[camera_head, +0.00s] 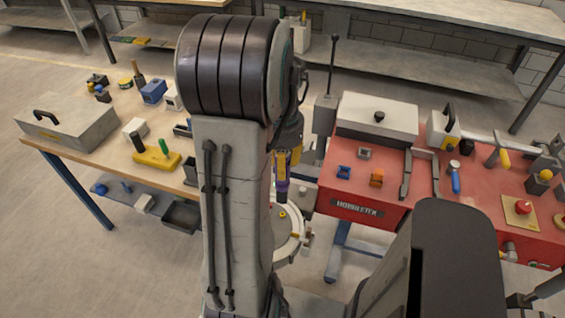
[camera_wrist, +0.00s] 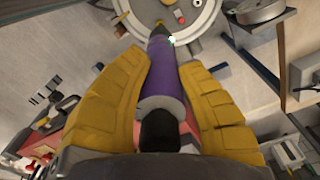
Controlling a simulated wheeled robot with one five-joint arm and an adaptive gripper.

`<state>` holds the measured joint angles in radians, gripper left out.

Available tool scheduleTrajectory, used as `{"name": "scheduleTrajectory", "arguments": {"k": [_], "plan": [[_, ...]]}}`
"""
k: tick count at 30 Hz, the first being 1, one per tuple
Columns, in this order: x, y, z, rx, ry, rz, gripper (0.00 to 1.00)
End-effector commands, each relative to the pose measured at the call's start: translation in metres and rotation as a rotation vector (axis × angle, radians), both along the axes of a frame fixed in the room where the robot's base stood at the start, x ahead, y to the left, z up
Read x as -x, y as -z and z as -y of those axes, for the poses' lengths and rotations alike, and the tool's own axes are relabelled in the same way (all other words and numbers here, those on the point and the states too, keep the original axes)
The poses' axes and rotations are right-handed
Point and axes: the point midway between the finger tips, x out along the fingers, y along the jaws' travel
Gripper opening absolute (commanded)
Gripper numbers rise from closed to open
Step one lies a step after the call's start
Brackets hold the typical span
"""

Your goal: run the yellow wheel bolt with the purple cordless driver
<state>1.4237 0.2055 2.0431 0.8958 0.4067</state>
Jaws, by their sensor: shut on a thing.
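My gripper (camera_head: 287,158) has yellow fingers and is shut on the purple cordless driver (camera_head: 283,187). In the wrist view the driver (camera_wrist: 160,75) lies between both fingers of my gripper (camera_wrist: 165,65), its dark nose pointing at a round pale wheel (camera_wrist: 208,22). In the head view the driver points down over the wheel (camera_head: 294,240), which my arm partly hides. A small yellow bolt (camera_head: 283,214) shows on the wheel just below the driver's tip. I cannot tell whether the tip touches it. In the wrist view a yellow spot, likely the bolt (camera_wrist: 158,22), is just beyond the nose.
A red bench (camera_head: 318,196) with a grey box (camera_head: 375,120), tools and small blocks stands right of the wheel. A wooden table (camera_head: 95,151) with a metal case (camera_head: 70,128) and several parts stands left. Open floor (camera_head: 60,260) lies in front of it.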

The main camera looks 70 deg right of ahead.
Motion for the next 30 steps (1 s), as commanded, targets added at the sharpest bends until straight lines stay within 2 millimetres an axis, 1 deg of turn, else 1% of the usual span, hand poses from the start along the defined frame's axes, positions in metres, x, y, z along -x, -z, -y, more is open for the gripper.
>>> {"name": "scheduleTrajectory", "arguments": {"k": [1,16,21,30], "plan": [[0.0,0.005,0.0,0.001,0.0,0.001,0.0],[0.0,0.04,0.0,0.001,0.0,0.001,0.0],[0.0,0.045,0.0,0.002,0.0,0.0,0.0],[0.0,0.046,0.0,0.002,0.0,0.0,0.0]]}}
